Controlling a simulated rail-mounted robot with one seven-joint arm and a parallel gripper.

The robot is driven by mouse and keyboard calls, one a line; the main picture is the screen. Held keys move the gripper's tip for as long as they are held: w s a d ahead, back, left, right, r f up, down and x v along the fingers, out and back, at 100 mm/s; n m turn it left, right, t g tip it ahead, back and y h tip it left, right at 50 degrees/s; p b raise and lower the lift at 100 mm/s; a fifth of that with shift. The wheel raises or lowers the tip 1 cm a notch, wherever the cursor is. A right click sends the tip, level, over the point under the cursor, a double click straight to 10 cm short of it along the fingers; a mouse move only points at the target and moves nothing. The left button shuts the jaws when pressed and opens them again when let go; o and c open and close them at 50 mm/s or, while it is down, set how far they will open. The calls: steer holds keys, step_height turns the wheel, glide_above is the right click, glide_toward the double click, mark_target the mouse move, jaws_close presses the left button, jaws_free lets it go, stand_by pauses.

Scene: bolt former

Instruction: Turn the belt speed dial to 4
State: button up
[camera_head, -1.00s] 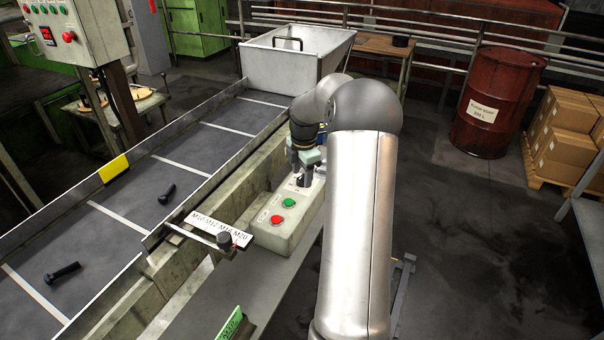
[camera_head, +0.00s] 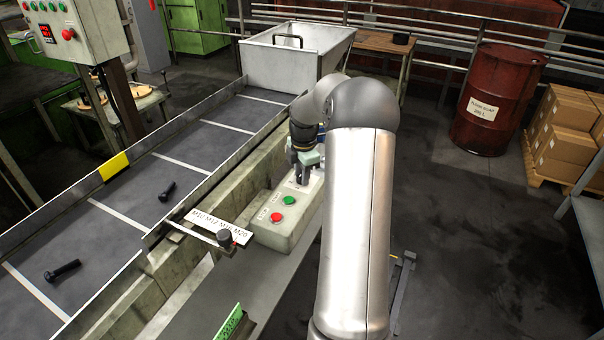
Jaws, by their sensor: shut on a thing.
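The belt control box (camera_head: 268,237) is pale green-grey and stands beside the conveyor, with a green button (camera_head: 289,200) and a red button (camera_head: 277,216) on its top. My gripper (camera_head: 302,178) points down at the far part of the box top, beyond the buttons. It is shut on the belt speed dial, which is mostly hidden by the fingers. The dial's number marks and its setting are too small or covered to read.
The conveyor belt (camera_head: 120,219) carries two dark bolts (camera_head: 62,270) (camera_head: 167,191). A slide plate marked M10 to M20 (camera_head: 218,228) with a black knob (camera_head: 225,237) stands close to the box. A metal bin (camera_head: 297,65) is at the belt's far end.

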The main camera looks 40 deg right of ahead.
steer(key=m+b, duration=0.1)
steer(key=m, duration=0.3)
steer(key=shift+m+b, duration=0.3)
steer(key=m+b, duration=0.1)
steer(key=m, duration=0.3)
steer(key=shift+a, duration=0.1)
steer(key=m, duration=0.5)
steer(key=shift+w+g+h+b, duration=0.1)
steer(key=shift+g+h+b, duration=0.2)
steer(key=shift+b, duration=0.05)
steer(key=m, duration=0.4)
steer(key=shift+m, duration=0.3)
steer(key=m, duration=0.4)
steer(key=shift+w+g, duration=0.1)
steer(key=shift+g, duration=0.2)
steer(key=m, duration=0.5)
steer(key=shift+p, duration=0.35)
steer(key=m, duration=0.4)
steer(key=shift+p, duration=0.3)
steer(key=shift+m+y+p, duration=0.3)
steer(key=shift+m+y, duration=0.1)
steer(key=shift+m, duration=1.6)
